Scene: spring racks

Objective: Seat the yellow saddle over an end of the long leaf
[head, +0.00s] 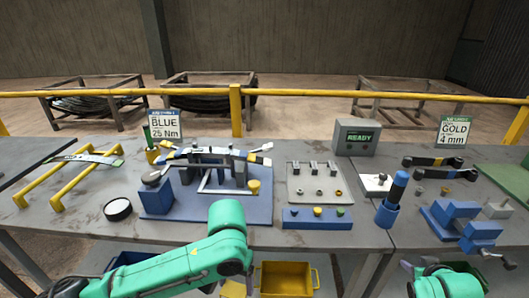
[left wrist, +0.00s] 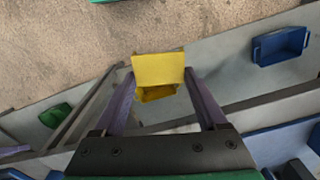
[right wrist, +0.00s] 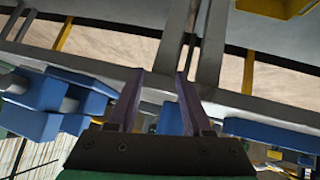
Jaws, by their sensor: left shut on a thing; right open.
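My left gripper (left wrist: 158,76) is shut on the yellow saddle (left wrist: 158,66), held between its two fingertips. In the head view the saddle (head: 232,288) is partly visible low, in front of the table's front edge. A long pale leaf with green ends (head: 90,158) lies across a yellow stand at the table's left. Dark leaves with light end pieces (head: 215,154) are stacked in a blue fixture (head: 157,196) at the centre. I cannot tell which is the long leaf. My right gripper (right wrist: 158,74) is open and empty, near the table's front edge at right.
A yellow bin (head: 286,278) sits below the table. A black round pot (head: 118,208), a grey panel with pegs (head: 318,184), a blue button box (head: 317,217) and a blue-handled tool (head: 392,200) stand on the table. Blue blocks (head: 455,216) stand at right.

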